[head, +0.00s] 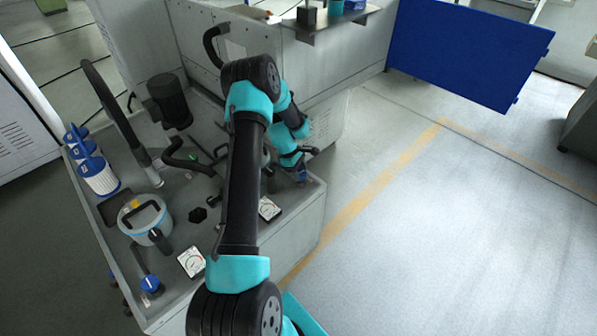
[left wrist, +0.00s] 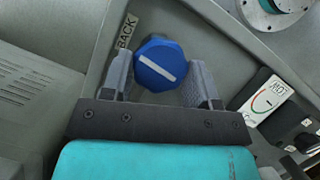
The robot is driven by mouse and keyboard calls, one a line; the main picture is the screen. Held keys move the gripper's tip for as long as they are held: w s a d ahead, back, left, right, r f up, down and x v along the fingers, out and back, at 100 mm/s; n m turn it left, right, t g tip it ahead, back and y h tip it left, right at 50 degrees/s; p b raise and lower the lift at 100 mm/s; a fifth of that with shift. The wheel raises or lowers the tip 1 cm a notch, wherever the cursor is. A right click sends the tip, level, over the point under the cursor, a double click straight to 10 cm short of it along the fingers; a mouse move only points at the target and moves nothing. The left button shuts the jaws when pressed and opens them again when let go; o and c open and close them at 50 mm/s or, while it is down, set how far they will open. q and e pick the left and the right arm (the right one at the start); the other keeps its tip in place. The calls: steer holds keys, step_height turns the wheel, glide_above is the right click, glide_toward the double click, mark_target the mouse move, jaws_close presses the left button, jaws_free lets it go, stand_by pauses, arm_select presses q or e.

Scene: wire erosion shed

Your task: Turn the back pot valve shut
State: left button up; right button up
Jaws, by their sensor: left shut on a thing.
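The back pot valve knob (left wrist: 160,64) is blue and faceted, with a white bar across its top. In the left wrist view it sits beside a label (left wrist: 127,31) reading BACK. The white bar runs slantwise in that view. My left gripper (left wrist: 161,82) has its two grey fingers on either side of the knob and is shut on it. In the head view my left gripper (head: 300,173) is at the far right corner of the grey bench top, and the knob is mostly hidden there. My right gripper is not in view.
A white gauge (left wrist: 268,103) lies right of the fingers in the wrist view. On the bench (head: 215,228) stand another blue knob (head: 151,284), a lidded pot (head: 146,218), white-and-blue filters (head: 98,178) and black hoses (head: 118,120). The floor to the right is clear.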

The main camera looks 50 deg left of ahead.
arm_select(q)
steer(key=m, duration=0.2)
steer(key=m+g, duration=0.1)
steer(key=m, duration=0.1)
steer(key=shift+w+g, duration=0.15)
steer(key=shift+g, duration=0.15)
steer(key=m, duration=0.2)
steer(key=m+g, duration=0.1)
steer(key=m, duration=0.1)
steer(key=shift+w+m+g, duration=0.1)
steer(key=shift+m+g, duration=0.2)
steer(key=m+g, duration=0.1)
steer(key=m, duration=0.2)
steer(key=shift+w+m+y, duration=0.1)
steer(key=shift+m+y, duration=0.2)
steer(key=shift+y, duration=0.1)
steer(key=m+g+y, duration=0.1)
steer(key=m, duration=0.3)
steer(key=shift+d, duration=0.1)
steer(key=o, duration=0.9)
steer(key=shift+w+r, duration=0.1)
steer(key=v, duration=1.7)
steer(key=shift+w+d, duration=0.2)
steer(key=shift+w, duration=0.1)
